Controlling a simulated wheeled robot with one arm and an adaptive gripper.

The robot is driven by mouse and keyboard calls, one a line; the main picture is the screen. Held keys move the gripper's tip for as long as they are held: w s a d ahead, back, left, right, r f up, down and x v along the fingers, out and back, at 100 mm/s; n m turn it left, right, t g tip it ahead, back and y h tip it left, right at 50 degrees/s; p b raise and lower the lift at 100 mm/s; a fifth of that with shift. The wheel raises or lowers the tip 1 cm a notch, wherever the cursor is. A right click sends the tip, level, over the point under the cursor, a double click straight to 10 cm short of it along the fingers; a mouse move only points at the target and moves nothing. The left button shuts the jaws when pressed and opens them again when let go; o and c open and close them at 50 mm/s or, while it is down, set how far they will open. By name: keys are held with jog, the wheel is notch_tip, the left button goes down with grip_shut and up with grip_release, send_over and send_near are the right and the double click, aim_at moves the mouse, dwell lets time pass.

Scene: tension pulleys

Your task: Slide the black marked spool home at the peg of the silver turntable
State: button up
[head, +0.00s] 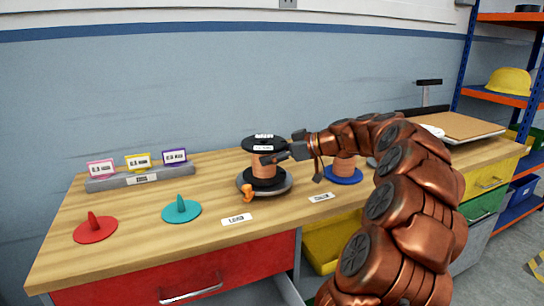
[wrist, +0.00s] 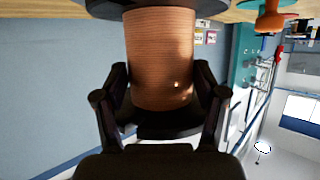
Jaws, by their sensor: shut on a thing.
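The black marked spool (head: 263,167) has black flanges, a copper-coloured winding and white labels at its top. It stands upright over the silver turntable (head: 286,186), whose grey rim shows around its lower flange. The turntable's peg is hidden by the spool, and I cannot tell whether the lower flange touches the plate. My gripper (head: 280,152) reaches in from the right and is shut on the spool near its upper end. In the wrist view, which is upside down, my gripper (wrist: 161,92) has one finger on each side of the copper winding (wrist: 160,50).
A small orange piece (head: 247,193) stands at the turntable's front edge. To the right is another copper spool (head: 344,168) on a blue disc (head: 344,178). Teal (head: 182,211) and red (head: 95,230) pegged discs lie left. A grey label rack (head: 140,180) stands behind them.

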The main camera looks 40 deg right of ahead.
jog(key=shift+f+b, duration=0.4)
jog(key=shift+f, duration=0.05)
dwell(0.5)
jog(key=o, duration=1.8)
jog(key=shift+r, duration=0.1)
jog(key=v, duration=1.2)
jog(key=shift+d, duration=0.1)
